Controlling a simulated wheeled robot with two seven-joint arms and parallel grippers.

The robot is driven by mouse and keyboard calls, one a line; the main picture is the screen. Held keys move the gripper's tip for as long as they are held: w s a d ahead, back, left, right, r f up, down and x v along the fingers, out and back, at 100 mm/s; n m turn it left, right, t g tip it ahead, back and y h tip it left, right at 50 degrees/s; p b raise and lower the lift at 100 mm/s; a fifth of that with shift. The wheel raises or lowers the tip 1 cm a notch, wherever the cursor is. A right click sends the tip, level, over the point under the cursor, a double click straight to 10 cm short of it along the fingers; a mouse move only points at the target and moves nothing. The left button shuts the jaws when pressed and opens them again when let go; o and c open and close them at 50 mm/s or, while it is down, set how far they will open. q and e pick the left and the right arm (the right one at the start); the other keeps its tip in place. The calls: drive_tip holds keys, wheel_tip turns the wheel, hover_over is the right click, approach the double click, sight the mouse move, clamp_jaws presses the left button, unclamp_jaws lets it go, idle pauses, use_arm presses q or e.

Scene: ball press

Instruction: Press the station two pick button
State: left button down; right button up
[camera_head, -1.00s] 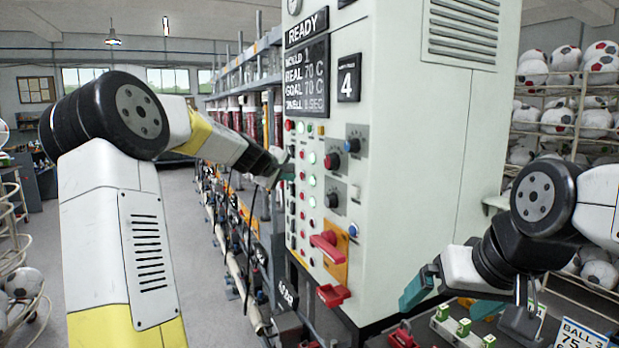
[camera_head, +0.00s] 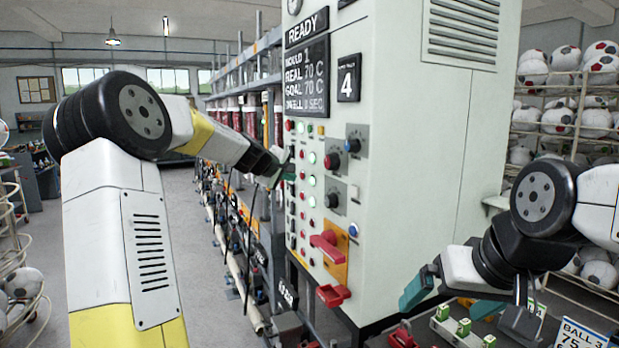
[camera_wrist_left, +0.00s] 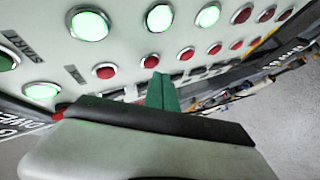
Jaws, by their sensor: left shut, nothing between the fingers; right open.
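The press control panel (camera_head: 312,200) carries columns of lit green buttons and dark red buttons. I cannot read which is the station two pick button. My left gripper (camera_head: 284,173) is shut and empty at the panel's left column of buttons. In the left wrist view its teal fingertips (camera_wrist_left: 161,90) point at the panel, just below a red button (camera_wrist_left: 151,61) and near a lit green button (camera_wrist_left: 159,18). I cannot tell whether the tips touch a button; the gripper body hides part of the panel. My right gripper (camera_head: 450,298) is open and empty at the lower right.
Red handles (camera_head: 328,245) stick out low on the panel. Small green-topped blocks (camera_head: 464,327) stand near my right gripper. A rack of footballs (camera_head: 562,120) is at the right. A long row of machinery (camera_head: 235,215) runs back on the left, beside open floor.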

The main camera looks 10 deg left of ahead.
use_arm(q)
drive_tip(key=shift+w+d, duration=0.1)
drive_tip(key=shift+d, duration=0.1)
drive_tip(key=shift+w+d, duration=0.25)
drive_tip(key=shift+d, duration=0.1)
idle(0.6)
idle(0.4)
drive_tip(key=shift+s+a, duration=0.5)
drive_tip(key=shift+a, duration=0.15)
drive_tip(key=s+a, duration=0.2)
drive_tip(key=a, duration=0.2)
drive_tip(key=shift+s+a, duration=0.1)
drive_tip(key=shift+s, duration=0.3)
idle(0.3)
